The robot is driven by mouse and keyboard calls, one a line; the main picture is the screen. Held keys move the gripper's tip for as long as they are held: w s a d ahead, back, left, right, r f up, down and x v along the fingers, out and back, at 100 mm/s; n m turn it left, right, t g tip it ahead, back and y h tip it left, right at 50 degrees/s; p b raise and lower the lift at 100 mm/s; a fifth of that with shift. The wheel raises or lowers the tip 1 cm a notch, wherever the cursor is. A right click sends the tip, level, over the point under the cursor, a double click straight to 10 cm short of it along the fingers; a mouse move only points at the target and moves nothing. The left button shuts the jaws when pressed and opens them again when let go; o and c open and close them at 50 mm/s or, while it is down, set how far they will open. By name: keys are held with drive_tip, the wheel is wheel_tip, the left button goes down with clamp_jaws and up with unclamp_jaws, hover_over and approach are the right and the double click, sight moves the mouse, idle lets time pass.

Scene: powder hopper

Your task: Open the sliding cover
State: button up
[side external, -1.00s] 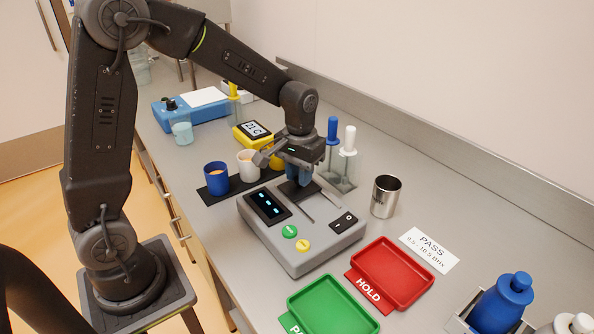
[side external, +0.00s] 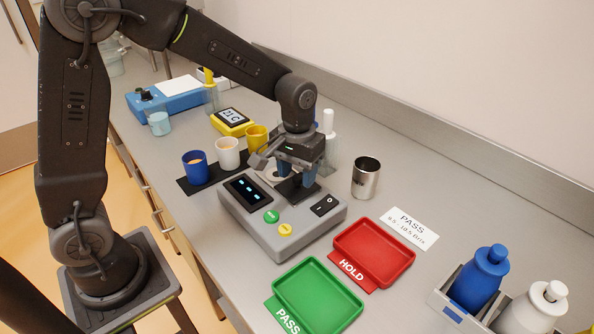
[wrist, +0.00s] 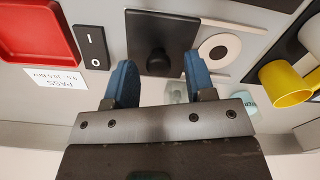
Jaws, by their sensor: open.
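The sliding cover (wrist: 178,28) is a black plate with a dark round knob (wrist: 157,62) on the grey instrument (side external: 262,240). It shows in the side external view (side external: 294,193) under my gripper. In the wrist view the plate lies beside a white-ringed round well (wrist: 218,48), which is uncovered; the well shows partly in the side view (side external: 271,174). My gripper (side external: 295,181) is open, its blue fingers low over the plate. In the wrist view the fingers stand on either side of the knob, with a gap on both sides.
A black power switch (side external: 324,206) sits beside the cover. The red HOLD tray (side external: 405,241), green PASS tray (side external: 318,297) and metal cup (side external: 366,179) stand nearby. Blue (side external: 195,168), white (side external: 228,153) and yellow (side external: 256,138) cups stand on the other side.

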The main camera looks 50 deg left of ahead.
sight(294, 178)
wheel_tip(294, 178, up, 14)
idle(0.6)
drive_tip(key=s+a+f+m+t, duration=0.1)
drive_tip(key=s+t, duration=0.4)
drive_tip(key=s, duration=1.3)
drive_tip(key=f+m, duration=0.1)
drive_tip(key=m, duration=0.1)
drive_tip(key=shift+s+a+m+t, duration=0.15)
drive_tip(key=shift+a+m+t, duration=0.15)
drive_tip(key=shift+a, duration=0.05)
